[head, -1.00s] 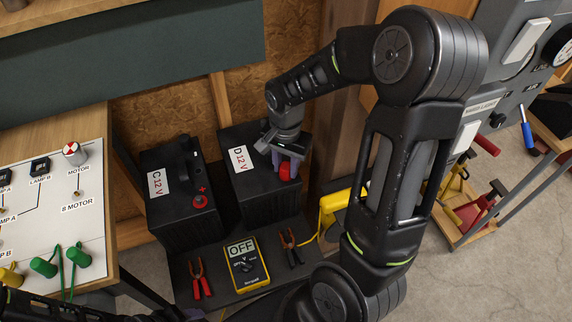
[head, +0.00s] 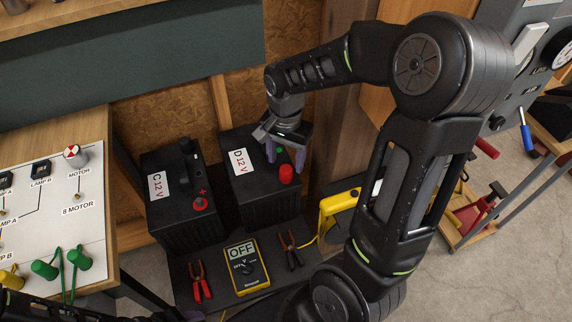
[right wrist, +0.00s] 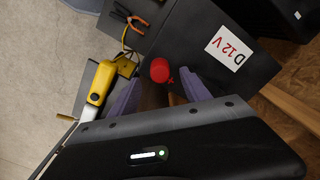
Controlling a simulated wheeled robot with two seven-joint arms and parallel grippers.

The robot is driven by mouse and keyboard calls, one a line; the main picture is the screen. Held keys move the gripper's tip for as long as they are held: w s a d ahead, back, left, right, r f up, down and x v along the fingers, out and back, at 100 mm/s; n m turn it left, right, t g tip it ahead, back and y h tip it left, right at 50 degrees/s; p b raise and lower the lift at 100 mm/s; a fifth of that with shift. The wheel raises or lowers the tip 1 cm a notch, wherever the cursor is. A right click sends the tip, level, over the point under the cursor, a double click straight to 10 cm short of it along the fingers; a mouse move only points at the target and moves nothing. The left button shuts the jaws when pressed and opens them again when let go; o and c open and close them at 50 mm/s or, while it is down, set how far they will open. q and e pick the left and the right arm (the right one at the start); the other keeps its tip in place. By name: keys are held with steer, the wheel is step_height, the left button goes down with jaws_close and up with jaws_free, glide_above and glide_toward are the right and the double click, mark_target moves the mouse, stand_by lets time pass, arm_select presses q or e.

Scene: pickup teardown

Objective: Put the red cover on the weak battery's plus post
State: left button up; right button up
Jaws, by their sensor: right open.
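The red cover (head: 286,173) stands upright over the plus post of battery D (head: 262,208), which is labelled D 12 V. My right gripper (head: 285,157) is open and empty just behind and above the cover. In the right wrist view the cover (right wrist: 159,70) shows between and beyond the spread purple fingers, beside a red plus mark. Battery C (head: 180,228) stands to the left, with a low red post (head: 200,203) and a red plus. A dark part of my left arm shows at the bottom edge; its jaws are not clear.
A yellow multimeter (head: 246,267) reading OFF lies in front of the batteries, between red clamps (head: 200,282) and black clamps (head: 291,250). A yellow-framed object (head: 338,208) stands right of battery D. The lamp and motor panel (head: 50,215) is at left.

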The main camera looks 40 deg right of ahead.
mark_target(286, 169)
step_height(286, 169, up, 4)
steer(key=shift+f, duration=0.25)
stand_by(0.5)
